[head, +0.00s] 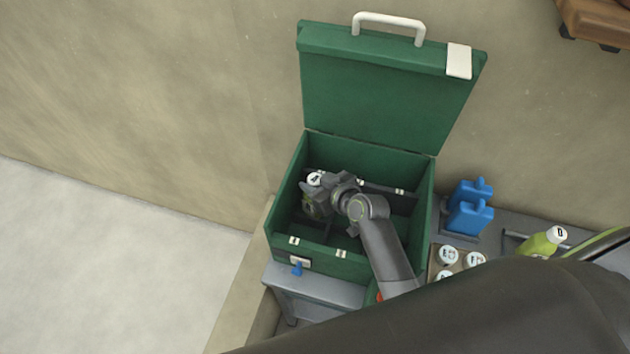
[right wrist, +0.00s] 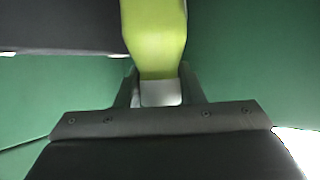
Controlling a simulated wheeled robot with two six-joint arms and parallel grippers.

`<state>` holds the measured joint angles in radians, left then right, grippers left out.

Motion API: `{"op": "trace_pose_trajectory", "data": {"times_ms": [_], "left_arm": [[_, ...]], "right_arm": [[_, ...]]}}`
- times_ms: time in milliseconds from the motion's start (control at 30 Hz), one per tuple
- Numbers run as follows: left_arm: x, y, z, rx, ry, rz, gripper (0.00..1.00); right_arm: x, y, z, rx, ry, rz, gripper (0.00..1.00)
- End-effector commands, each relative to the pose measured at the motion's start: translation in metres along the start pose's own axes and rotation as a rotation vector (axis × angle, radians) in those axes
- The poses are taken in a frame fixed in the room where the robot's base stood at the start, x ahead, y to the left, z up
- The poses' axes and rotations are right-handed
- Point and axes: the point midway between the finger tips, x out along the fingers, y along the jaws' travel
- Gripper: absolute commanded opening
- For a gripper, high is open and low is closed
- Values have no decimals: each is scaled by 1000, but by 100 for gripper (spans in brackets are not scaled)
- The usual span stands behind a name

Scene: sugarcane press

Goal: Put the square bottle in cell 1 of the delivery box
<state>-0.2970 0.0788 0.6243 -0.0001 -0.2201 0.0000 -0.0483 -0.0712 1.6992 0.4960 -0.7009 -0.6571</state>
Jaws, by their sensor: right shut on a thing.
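The delivery box (head: 349,265) is green, with its lid (head: 380,98) standing open at the back and dark dividers inside. My right gripper (head: 312,203) is inside the box's left part. It is shut on a yellow-green bottle with a white cap (head: 315,178); in the head view the gripper hides most of the bottle. In the right wrist view the bottle (right wrist: 155,40) stands between the fingers (right wrist: 158,90), with green box walls on both sides and a dark divider at the upper left. Whether the bottle touches the box floor I cannot tell. My left gripper is out of view.
Two blue containers (head: 468,212) stand right of the box. Several white-capped bottles (head: 448,256) sit in a holder beside it. Another yellow-green bottle (head: 541,243) lies tilted farther right. The box rests on a grey stand (head: 318,288) against the wall.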

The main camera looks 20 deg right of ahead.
Motion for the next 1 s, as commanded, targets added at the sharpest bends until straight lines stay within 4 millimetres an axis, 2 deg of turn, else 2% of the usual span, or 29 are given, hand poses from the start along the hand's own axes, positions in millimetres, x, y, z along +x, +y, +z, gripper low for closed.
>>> {"op": "trace_pose_trajectory", "data": {"times_ms": [267, 300, 433, 800, 1000], "left_arm": [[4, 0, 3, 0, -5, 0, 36], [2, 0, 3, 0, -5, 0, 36], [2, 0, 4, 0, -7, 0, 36], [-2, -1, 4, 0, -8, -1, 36], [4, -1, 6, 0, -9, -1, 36]], "right_arm": [[2, 0, 3, 0, 3, 0, 0], [1, 0, 2, 0, 0, 0, 40], [1, 0, 2, 0, 0, 0, 56], [-1, 0, -3, 0, 1, 0, 56], [-22, 0, 0, -1, 2, 2, 56]]}}
